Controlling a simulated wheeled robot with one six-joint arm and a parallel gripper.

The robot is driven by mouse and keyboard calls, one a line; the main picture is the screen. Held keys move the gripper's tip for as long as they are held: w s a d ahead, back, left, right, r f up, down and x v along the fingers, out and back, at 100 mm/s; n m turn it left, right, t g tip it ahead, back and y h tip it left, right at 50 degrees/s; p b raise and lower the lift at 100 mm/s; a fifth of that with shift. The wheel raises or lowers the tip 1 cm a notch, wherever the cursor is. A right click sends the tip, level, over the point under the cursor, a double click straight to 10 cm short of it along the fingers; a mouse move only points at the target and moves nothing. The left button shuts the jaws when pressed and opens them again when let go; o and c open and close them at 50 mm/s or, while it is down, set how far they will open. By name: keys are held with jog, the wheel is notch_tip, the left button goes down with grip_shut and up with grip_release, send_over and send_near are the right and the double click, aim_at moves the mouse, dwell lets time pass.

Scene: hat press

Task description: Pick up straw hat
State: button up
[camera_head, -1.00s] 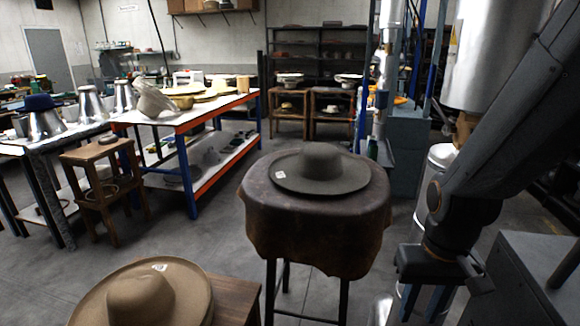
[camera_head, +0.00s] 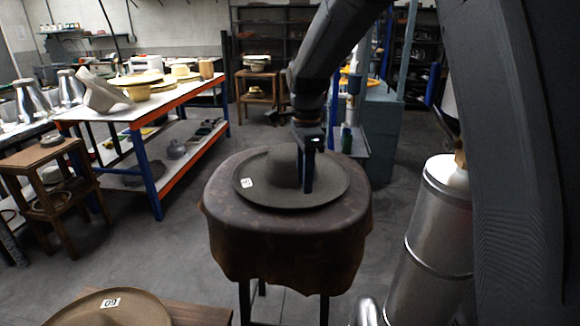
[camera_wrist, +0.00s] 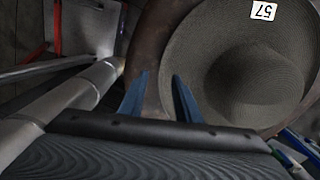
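A dark grey-brown wide-brimmed hat (camera_head: 262,182) with a woven look and a rounded crown lies brim down on the round stool (camera_head: 255,231) covered in brown leather. In the wrist view the hat (camera_wrist: 225,45) fills the upper right, with a white tag reading 57 on its brim. My gripper (camera_head: 308,172) hangs pointing down over the right side of the hat and hides part of the crown. In the wrist view its two blue fingers (camera_wrist: 160,92) are spread apart beside the crown, near the brim edge, with nothing held. Whether the fingertips touch the hat cannot be told.
A brown hat (camera_head: 85,314) with a white tag sits at the bottom left. A silver cylinder (camera_head: 441,215) stands to the right of the stool. A blue-and-orange workbench (camera_head: 165,107) with hats and a wooden stool (camera_head: 42,153) stand left. Open floor lies between.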

aim_at(304, 205)
jog(key=shift+w+a+f, duration=0.1)
jog(key=shift+w, duration=0.2)
jog(key=shift+f, duration=0.35)
jog(key=shift+f+p, duration=1.35)
jog(key=shift+f, duration=2)
grip_shut()
